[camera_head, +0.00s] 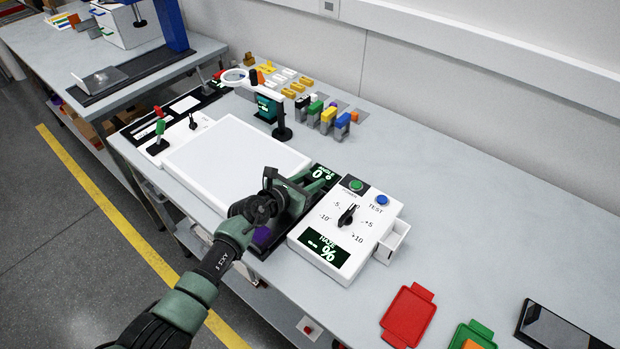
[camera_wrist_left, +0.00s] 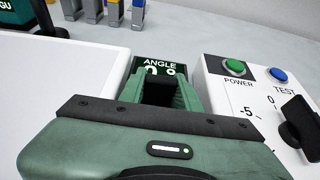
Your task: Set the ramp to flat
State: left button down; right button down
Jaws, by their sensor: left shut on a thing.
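A white flat panel (camera_head: 235,160), which may be the ramp, lies level on the bench. My left gripper (camera_head: 311,184) is low over the strip between the panel and the white control box. In the left wrist view, its green fingers (camera_wrist_left: 162,92) are close around a dark part just below the display. The fingers hide what this part is. My right gripper is in neither view.
A magnifier (camera_head: 237,77) and several coloured blocks stand behind. A red tray (camera_head: 408,315) lies front right. The right rear bench is clear.

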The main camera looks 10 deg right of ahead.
pick_arm(q)
jog(key=c, duration=1)
grip_release()
jog(key=shift+r, duration=0.2)
